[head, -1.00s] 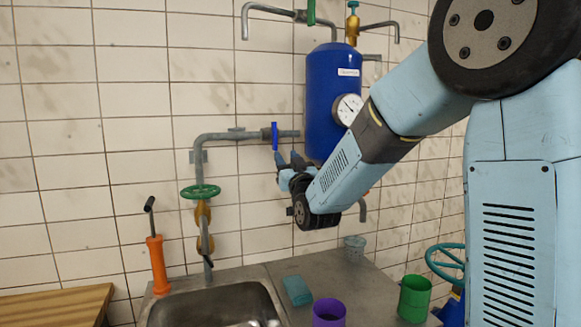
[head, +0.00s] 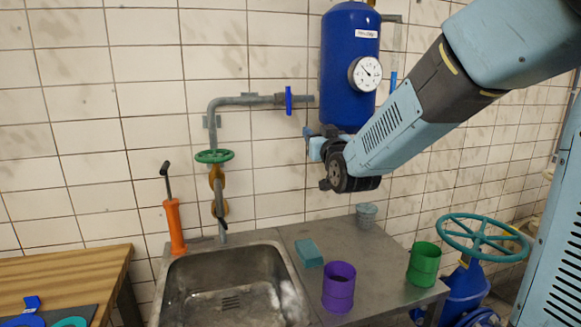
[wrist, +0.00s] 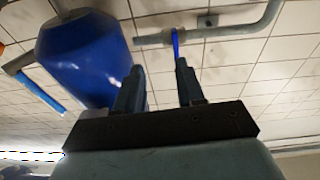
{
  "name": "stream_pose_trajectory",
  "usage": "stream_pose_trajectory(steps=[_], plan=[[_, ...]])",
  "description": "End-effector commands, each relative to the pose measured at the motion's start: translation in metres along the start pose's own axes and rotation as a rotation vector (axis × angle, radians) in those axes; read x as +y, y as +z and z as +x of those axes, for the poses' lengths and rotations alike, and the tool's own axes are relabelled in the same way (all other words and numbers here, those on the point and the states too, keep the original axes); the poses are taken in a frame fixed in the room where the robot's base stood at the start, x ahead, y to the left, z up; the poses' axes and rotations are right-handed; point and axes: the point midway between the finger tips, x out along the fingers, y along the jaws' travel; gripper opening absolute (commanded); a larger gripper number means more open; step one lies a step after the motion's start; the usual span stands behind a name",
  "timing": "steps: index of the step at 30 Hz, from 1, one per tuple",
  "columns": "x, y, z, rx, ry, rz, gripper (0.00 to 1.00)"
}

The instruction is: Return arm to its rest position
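My light-blue arm reaches in from the right in the head view and bends down to a dark wrist joint. My gripper (wrist: 160,75) is open in the wrist view, its two dark fingers apart with nothing held between them. In the head view only a small part of the gripper (head: 314,143) shows, just below the blue tank (head: 348,75) and mostly hidden behind the wrist. The blue lever (head: 289,101) on the grey wall pipe (head: 240,101) is up and left of the gripper. That lever also shows beyond the fingertips in the wrist view (wrist: 175,43).
A metal counter with a sink (head: 228,285) lies below. On it stand a purple cup (head: 339,290), a green cup (head: 423,264), a grey cup (head: 366,217) and a teal sponge (head: 308,254). A teal handwheel (head: 482,238) stands at right. The tiled wall is close behind.

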Motion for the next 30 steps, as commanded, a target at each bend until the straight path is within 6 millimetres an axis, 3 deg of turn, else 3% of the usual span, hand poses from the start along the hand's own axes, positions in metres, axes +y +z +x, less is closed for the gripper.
stream_pose_trajectory(steps=[8, 14, 21, 30], plan=[[0.036, 0.008, -0.059, -0.316, 0.053, 0.0, 0.38], [0.056, 0.018, -0.117, -0.547, 0.095, 0.018, 0.38], [0.071, 0.03, -0.205, -0.822, 0.151, 0.061, 0.38], [0.074, 0.04, -0.317, -1.13, 0.208, 0.131, 0.38]])
